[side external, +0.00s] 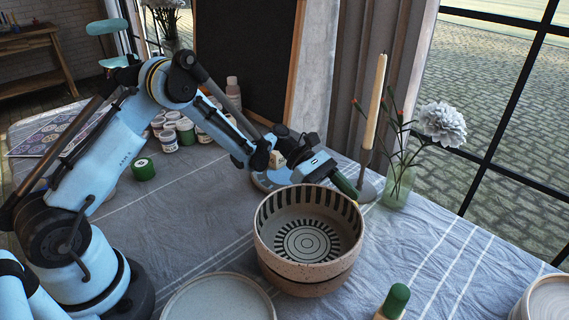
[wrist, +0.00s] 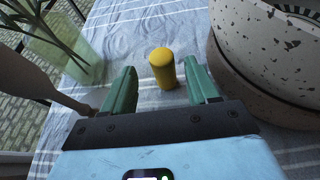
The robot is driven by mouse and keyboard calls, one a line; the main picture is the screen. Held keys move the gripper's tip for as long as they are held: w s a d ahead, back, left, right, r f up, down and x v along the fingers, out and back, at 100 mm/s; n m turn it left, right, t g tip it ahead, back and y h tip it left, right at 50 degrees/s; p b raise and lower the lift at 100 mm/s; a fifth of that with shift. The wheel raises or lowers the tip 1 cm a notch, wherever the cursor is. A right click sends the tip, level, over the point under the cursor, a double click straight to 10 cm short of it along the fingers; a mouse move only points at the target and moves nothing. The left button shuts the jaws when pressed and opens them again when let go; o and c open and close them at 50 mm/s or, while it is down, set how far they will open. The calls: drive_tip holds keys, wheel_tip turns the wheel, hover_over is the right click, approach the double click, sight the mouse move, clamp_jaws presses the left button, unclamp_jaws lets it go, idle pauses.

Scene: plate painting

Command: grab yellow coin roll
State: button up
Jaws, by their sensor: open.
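The yellow coin roll (wrist: 163,68) stands upright on the cloth in the wrist view, just beyond my fingertips and roughly centred between them. My gripper (wrist: 160,85) is open and empty, with its two green fingers spread on either side of the roll's line. In the side external view my gripper (side external: 346,187) is behind the speckled bowl (side external: 305,285), low over the table near the candle holder. The yellow roll is hidden there behind the bowl.
The bowl also shows in the wrist view (wrist: 255,45), close to the right finger. A glass vase (side external: 398,188) and a candle (side external: 375,100) stand close beyond the gripper. A plate (side external: 218,298) and a green-topped object (side external: 396,300) lie nearer the front. Paint jars (side external: 186,131) stand at the back left.

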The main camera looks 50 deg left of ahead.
drive_tip(key=shift+x, duration=2.75)
drive_tip(key=shift+s+r, duration=0.15)
drive_tip(key=shift+s, duration=0.05)
clamp_jaws()
